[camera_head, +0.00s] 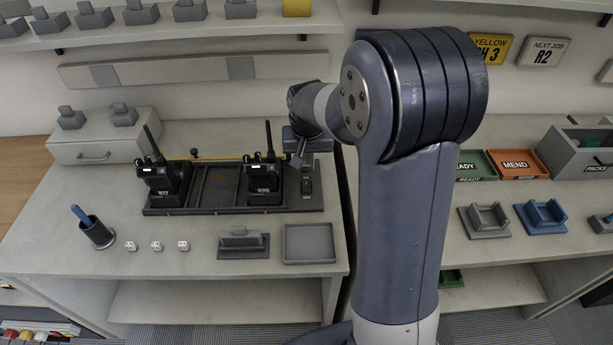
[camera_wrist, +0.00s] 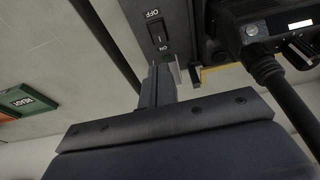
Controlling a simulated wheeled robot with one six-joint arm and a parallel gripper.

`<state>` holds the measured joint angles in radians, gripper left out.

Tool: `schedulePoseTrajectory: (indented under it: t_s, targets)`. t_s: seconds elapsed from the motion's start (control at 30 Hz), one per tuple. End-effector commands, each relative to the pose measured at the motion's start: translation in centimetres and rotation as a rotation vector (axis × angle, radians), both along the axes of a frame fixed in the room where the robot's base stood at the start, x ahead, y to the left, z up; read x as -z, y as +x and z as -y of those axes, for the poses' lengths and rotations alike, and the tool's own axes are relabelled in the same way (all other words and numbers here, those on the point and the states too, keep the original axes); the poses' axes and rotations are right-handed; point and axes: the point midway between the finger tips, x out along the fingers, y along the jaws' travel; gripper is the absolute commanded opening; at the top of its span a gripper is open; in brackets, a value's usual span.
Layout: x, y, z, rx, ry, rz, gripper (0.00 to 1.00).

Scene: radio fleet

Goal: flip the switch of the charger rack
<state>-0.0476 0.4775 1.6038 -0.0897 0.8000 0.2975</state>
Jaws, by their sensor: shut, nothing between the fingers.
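The charger rack (camera_head: 222,205) is a long dark tray on the left bench. Two black radios stand in it, one at the left (camera_head: 164,183) and one at the right (camera_head: 264,185). Its rocker switch (camera_head: 306,186) is on the rack's right end. In the wrist view the switch (camera_wrist: 158,32) shows between upside-down OFF and ON labels; which side is pressed I cannot tell. My gripper (camera_head: 302,160) is shut and empty, just behind the switch. In the wrist view the fingertips (camera_wrist: 160,70) are by the ON label; contact is unclear.
A radio (camera_wrist: 290,35) and its antenna are close beside my gripper in the wrist view. A grey tray (camera_head: 309,260), a grey holder (camera_head: 243,252), small white cubes and a pen cup (camera_head: 97,232) lie in front. A yellow cable runs behind the rack.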

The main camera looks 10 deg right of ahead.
Motion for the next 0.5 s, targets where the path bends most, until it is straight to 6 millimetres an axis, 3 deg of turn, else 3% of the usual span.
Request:
schedulePoseTrajectory:
  t_s: [0.2, 0.5]
  targets:
    - [4.3, 1.0, 0.3, 0.001, -0.001, -0.007, 0.00]
    - [8.9, 2.3, 0.5, 0.002, 0.000, -0.004, 0.00]
